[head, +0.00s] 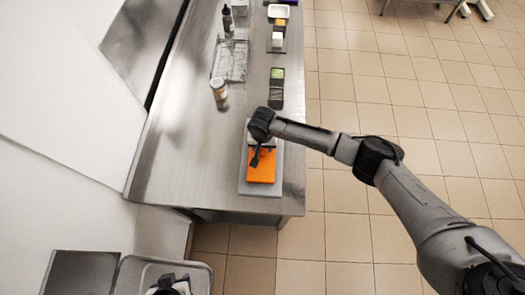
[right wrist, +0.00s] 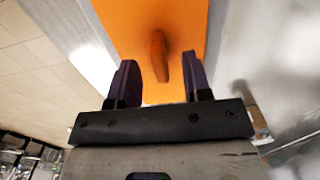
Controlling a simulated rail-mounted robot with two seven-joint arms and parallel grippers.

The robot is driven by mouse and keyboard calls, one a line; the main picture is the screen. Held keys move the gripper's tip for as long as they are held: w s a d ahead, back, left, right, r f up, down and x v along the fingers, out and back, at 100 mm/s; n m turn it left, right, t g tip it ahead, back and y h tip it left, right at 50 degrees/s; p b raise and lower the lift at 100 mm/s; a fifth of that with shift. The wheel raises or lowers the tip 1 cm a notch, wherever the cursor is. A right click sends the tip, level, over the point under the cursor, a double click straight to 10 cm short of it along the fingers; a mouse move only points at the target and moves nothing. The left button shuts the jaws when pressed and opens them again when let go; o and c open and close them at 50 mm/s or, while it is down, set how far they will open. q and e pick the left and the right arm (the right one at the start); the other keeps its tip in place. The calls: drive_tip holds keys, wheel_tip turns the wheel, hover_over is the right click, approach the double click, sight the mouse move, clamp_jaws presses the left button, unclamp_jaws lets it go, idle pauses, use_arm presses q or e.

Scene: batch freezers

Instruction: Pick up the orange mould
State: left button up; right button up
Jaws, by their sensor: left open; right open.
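The orange mould (head: 262,167) lies on a light grey board (head: 260,189) near the front end of the steel counter. My right gripper (head: 256,158) is over the mould and hides part of it. In the right wrist view the mould's orange surface (right wrist: 120,25) fills the top middle. A raised orange grip (right wrist: 158,50) stands on it between the two open fingers of my right gripper (right wrist: 160,76), with gaps visible at both sides. My left gripper (head: 170,286) is at the bottom edge of the head view, away from the mould, open and partly cut off.
Farther along the counter (head: 185,150) are a capped jar (head: 219,93), a wire rack (head: 230,62), a dark bottle (head: 227,20) and a dark tray with a green item (head: 277,75). A metal tray (head: 130,275) is at the lower left. Tiled floor lies right of the counter.

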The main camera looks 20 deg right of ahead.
drive_tip(key=shift+f, duration=0.4)
clamp_jaws()
